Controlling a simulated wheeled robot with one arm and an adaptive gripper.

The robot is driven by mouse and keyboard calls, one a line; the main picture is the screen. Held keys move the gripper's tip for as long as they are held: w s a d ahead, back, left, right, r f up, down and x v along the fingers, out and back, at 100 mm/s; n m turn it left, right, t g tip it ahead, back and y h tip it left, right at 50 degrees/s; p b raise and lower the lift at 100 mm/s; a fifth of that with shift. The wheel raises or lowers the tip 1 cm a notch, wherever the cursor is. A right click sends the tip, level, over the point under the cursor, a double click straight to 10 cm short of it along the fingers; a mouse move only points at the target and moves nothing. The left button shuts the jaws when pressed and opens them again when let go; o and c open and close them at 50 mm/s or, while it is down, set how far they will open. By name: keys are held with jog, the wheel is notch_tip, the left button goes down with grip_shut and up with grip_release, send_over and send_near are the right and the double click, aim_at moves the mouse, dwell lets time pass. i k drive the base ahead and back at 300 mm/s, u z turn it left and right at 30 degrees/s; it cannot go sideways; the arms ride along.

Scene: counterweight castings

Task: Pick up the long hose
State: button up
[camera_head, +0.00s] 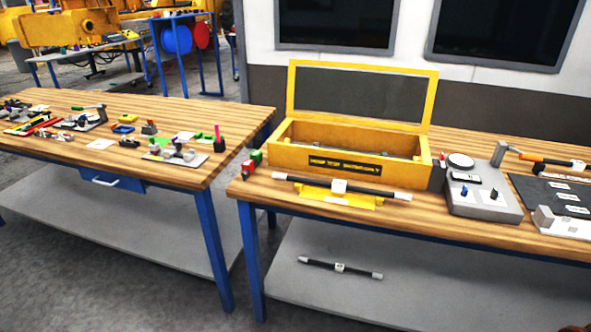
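A long black hose (368,190) with pale end fittings and a white label at its middle is at the front of the right workbench. It runs left to right over a flat yellow piece (350,202), in front of the yellow box. Whether it touches that piece I cannot tell. A shorter-looking black hose (320,264), also with pale ends and a white label, lies on the grey lower shelf under the bench. My gripper is not in view.
The yellow open-lidded box (290,155) stands behind the hose. A grey device (484,203) with knobs stands to its right, and small red and green blocks (248,170) to its left. The left workbench (190,112) holds many small parts. A floor gap separates the benches.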

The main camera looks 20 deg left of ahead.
aim_at(339, 187)
jog(key=u, duration=1)
jog(key=i, duration=0.95)
jog(key=u, duration=1.1)
